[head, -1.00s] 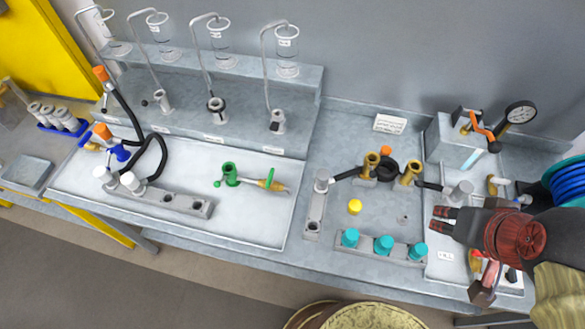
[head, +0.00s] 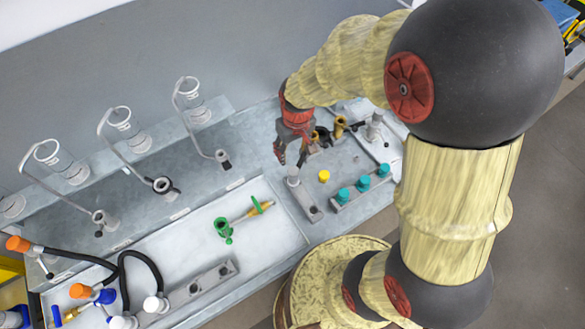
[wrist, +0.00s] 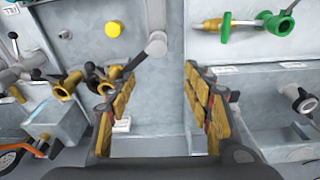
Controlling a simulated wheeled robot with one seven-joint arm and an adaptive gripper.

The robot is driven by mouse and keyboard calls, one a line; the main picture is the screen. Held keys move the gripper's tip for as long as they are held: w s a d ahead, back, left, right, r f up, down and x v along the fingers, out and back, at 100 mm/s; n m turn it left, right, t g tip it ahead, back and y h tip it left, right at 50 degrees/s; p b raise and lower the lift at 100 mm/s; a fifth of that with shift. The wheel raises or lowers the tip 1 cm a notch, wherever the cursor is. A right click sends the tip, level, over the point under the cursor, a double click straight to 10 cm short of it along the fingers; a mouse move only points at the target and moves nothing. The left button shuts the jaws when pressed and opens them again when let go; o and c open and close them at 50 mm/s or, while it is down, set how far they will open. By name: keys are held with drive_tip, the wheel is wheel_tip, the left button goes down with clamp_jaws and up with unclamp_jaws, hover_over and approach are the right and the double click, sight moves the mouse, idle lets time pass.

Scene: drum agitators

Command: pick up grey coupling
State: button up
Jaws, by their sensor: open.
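A grey coupling (head: 293,177) sits at the far end of a short grey rail (head: 308,203) on the bench. In the wrist view the grey coupling (wrist: 156,44) is ahead of the fingertips, in line with the gap between them. My gripper (head: 291,157) is open and points down, just above and behind the coupling. In the wrist view my gripper (wrist: 158,82) has nothing between its fingers.
Brass fittings (wrist: 100,78) stand close beside the left finger. A yellow cap (head: 324,176) and several teal caps (head: 363,182) are to the right of the coupling. A green valve (head: 223,228) lies on the white tray (head: 265,235) at left. Glass vessels stand along the back shelf.

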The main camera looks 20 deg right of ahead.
drive_tip(key=g+p, duration=0.2)
drive_tip(key=p, duration=0.2)
hover_over(293, 171)
drive_tip(key=shift+n, duration=0.3)
drive_tip(key=f, duration=0.7)
drive_tip(key=shift+s+a, duration=0.25)
drive_tip(key=shift+s, duration=0.15)
wheel_tip(293, 171, down, 3)
drive_tip(key=shift+s+f, duration=0.1)
drive_tip(key=shift+f, duration=0.1)
drive_tip(key=f, duration=0.3)
drive_tip(key=w+f, duration=0.1)
drive_tip(key=shift+d+f, duration=0.2)
drive_tip(key=shift+d, duration=0.15)
drive_tip(key=shift+f, duration=0.5)
drive_tip(key=shift+c, duration=1.4)
clamp_jaws()
